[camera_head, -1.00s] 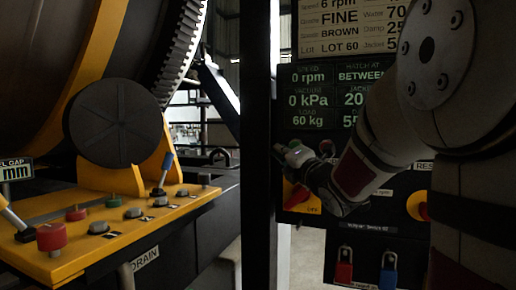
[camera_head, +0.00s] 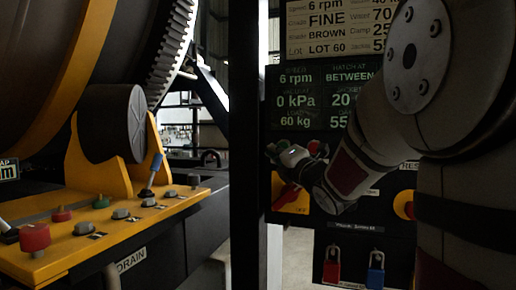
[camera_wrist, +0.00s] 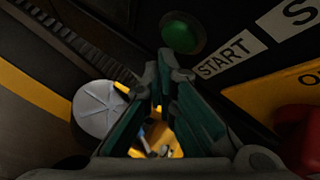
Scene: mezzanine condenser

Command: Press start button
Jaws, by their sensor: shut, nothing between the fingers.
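The green start button (camera_wrist: 181,33) shows at the top of the wrist view, round and set in a dark panel. The white START label (camera_wrist: 224,56) is just right of it. My gripper (camera_wrist: 169,65) is shut and empty, its tips just below the button in that view; I cannot tell whether they touch it. In the head view my gripper (camera_head: 275,151) is in front of the control panel, below the green readouts. The button cannot be made out there. The panel's display (camera_head: 298,79) reads 6 rpm.
A red knob on a yellow plate (camera_head: 293,199) lies below my gripper. Red (camera_head: 332,268) and blue (camera_head: 376,271) padlocks hang lower. A dark post (camera_head: 247,150) stands left of the panel. A yellow console (camera_head: 110,225) with several buttons and a lever is further left.

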